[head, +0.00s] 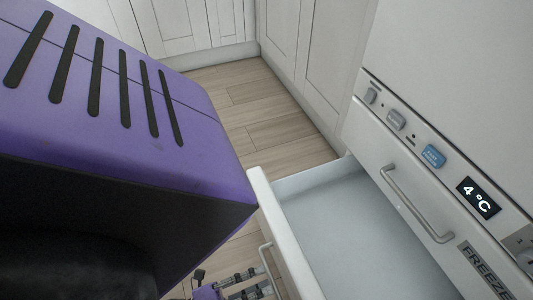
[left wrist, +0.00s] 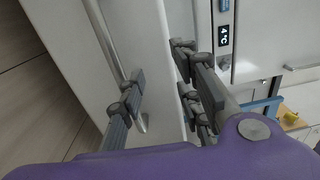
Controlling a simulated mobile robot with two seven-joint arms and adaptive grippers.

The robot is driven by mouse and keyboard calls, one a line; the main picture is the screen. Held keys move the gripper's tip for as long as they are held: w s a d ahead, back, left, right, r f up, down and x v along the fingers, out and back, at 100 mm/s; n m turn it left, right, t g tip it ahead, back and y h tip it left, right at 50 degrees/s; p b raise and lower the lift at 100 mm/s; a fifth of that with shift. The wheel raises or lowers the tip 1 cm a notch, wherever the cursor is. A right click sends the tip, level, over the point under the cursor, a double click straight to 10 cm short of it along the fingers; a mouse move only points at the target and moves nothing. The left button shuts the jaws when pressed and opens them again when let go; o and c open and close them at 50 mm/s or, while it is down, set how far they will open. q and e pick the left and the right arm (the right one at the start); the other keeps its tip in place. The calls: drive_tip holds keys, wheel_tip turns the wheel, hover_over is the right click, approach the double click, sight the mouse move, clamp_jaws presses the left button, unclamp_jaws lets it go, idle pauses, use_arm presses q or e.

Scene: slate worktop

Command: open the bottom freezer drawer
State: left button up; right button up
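The bottom freezer drawer (head: 279,222) is pulled out from the white cabinet in the head view. Its light inside looks empty where it shows. Its bar handle (head: 268,262) is on the outer front, and the handle also shows in the left wrist view (left wrist: 103,35). My left gripper (head: 250,284) is low in the head view, beside that handle. In the left wrist view my left gripper (left wrist: 160,72) has its fingers spread apart. One finger is close to the handle's lower end; I cannot tell whether it touches. My right gripper is not in view.
Above the drawer is a closed front with a bar handle (head: 415,203) and a FREEZER label (head: 483,269). A control strip has a 4 °C display (head: 478,198). White cupboards (head: 320,50) stand behind the open wood floor (head: 260,110). My purple part hides the left side.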

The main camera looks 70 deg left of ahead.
use_arm(q)
drive_tip(key=shift+s+f+b, duration=0.2)
drive_tip(key=shift+s+b, duration=0.05)
drive_tip(key=shift+s, duration=0.45)
drive_tip(key=shift+s+f+b, duration=0.2)
drive_tip(key=shift+s+b, duration=0.05)
drive_tip(key=shift+s, duration=0.4)
